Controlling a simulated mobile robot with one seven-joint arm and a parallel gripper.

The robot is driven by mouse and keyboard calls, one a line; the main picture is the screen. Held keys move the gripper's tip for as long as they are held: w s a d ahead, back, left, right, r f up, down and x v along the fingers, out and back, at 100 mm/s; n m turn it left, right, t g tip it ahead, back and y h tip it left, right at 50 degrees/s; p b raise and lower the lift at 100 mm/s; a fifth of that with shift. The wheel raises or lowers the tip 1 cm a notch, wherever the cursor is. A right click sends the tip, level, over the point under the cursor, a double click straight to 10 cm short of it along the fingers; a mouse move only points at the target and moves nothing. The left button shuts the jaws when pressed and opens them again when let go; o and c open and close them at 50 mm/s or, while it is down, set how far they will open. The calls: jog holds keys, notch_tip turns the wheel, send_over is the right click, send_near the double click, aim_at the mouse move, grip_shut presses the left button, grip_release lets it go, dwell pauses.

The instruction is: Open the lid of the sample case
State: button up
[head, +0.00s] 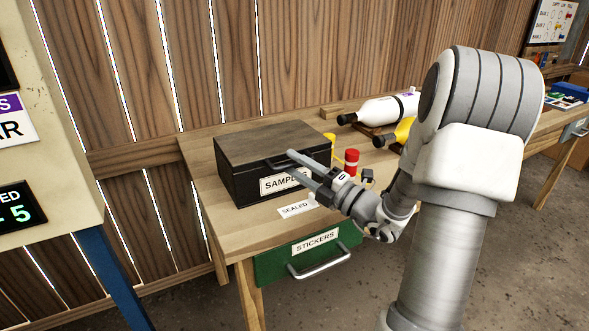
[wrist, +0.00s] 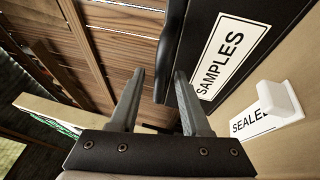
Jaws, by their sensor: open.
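A dark handle (head: 276,163) shows at the upper front of the case, partly hidden by my fingers. My gripper (head: 289,164) is open and empty, its fingertips at the case's upper front. In the wrist view my gripper (wrist: 160,74) has a dark bar or edge of the case between its fingertips; I cannot tell whether they touch.
A SEALED card (head: 297,208) lies before the case. A red and white container (head: 351,162) stands right of it, with a white gas cylinder (head: 385,108) behind. A green STICKERS drawer (head: 300,255) is under the bench top. The bench left of the case is clear.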

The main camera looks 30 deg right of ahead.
jog(key=shift+w+a+r, duration=0.1)
jog(key=shift+w+a, duration=0.05)
jog(key=shift+w, duration=0.2)
grip_shut()
dwell(1.2)
